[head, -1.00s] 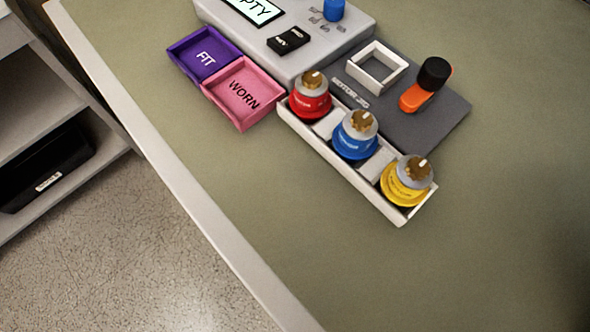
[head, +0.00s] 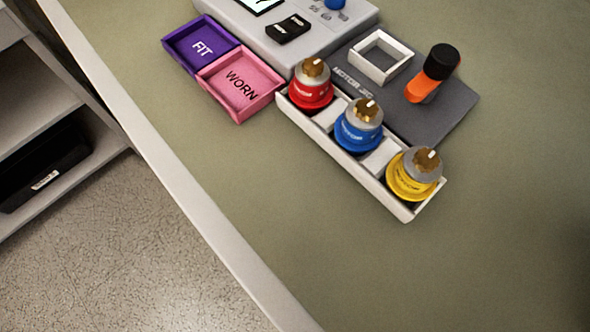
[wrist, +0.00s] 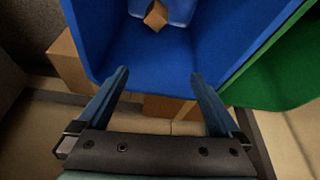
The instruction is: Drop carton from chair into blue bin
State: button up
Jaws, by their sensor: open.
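In the wrist view a large blue bin (wrist: 150,70) fills the middle and top, its inner walls facing me. A small brown carton (wrist: 155,16) shows inside the blue, near the top edge of the view. I cannot tell whether it rests on the bottom or is in the air. My gripper (wrist: 158,77) is open, with its two blue fingers apart and nothing between them. The fingers reach over the near side of the blue bin, and the carton is beyond the fingertips. No chair can be made out. The head view shows neither the carton, the bin nor my gripper.
A green bin (wrist: 280,70) adjoins the blue one on the right. Brown box shapes (wrist: 70,65) show beside and below the blue bin. In the head view a green-topped table (head: 300,240) holds trays, a rack of coloured parts and a grey jig; speckled floor lies left.

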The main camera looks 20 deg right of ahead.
jog(key=w+p+v, duration=0.1)
jog(key=p+v, duration=0.2)
jog(key=v, duration=0.2)
jog(key=s+a, duration=0.6)
jog(key=a, duration=0.4)
jog(key=shift+s+a+f+p, duration=0.25)
jog(key=shift+a+p, duration=0.05)
jog(key=shift+p, duration=0.1)
